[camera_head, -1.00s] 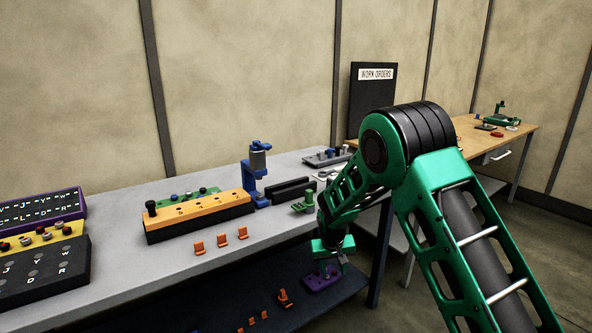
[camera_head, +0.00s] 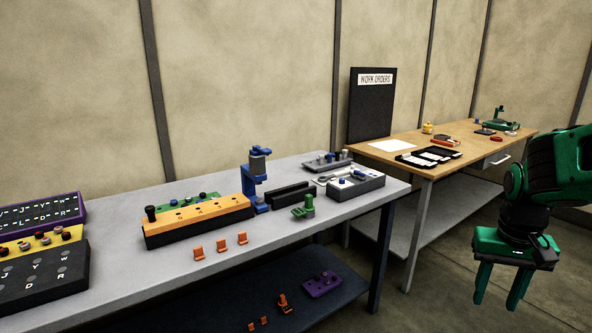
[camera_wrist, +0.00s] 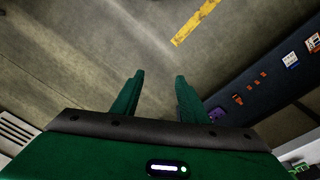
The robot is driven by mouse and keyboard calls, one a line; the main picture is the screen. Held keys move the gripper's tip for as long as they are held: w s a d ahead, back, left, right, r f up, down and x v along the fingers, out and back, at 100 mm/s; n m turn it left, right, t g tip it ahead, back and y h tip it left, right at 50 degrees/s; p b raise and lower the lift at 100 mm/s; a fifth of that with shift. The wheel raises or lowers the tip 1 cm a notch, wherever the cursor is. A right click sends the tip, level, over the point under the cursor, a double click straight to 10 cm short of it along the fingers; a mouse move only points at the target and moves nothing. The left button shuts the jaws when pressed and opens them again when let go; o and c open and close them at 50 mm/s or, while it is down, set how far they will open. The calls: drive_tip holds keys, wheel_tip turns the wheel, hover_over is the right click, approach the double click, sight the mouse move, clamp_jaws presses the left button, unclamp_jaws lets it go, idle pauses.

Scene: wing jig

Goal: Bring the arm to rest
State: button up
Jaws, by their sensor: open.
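My green gripper (camera_head: 498,288) hangs at the right of the head view, fingers pointing down, clear of both benches and over the floor. Its two fingers stand apart with nothing between them. The wrist view also shows the open gripper (camera_wrist: 157,82), with bare concrete floor beyond the fingertips. My arm is folded at the right edge of the head view, and part of it is cut off by the frame.
A grey bench (camera_head: 270,250) carries an orange block (camera_head: 200,220), a blue fixture (camera_head: 257,180), a grey tray (camera_head: 362,190) and orange clips. A purple block (camera_head: 322,285) sits on its lower shelf. A wooden bench (camera_head: 405,148) stands behind. Floor below my gripper is clear.

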drive_tip(key=s+m+y, duration=0.1)
drive_tip(key=s, duration=1.5)
drive_tip(key=shift+s+r+m, duration=0.2)
drive_tip(key=shift+r+m, duration=0.05)
drive_tip(key=shift+m, duration=0.15)
drive_tip(key=shift+d, duration=0.1)
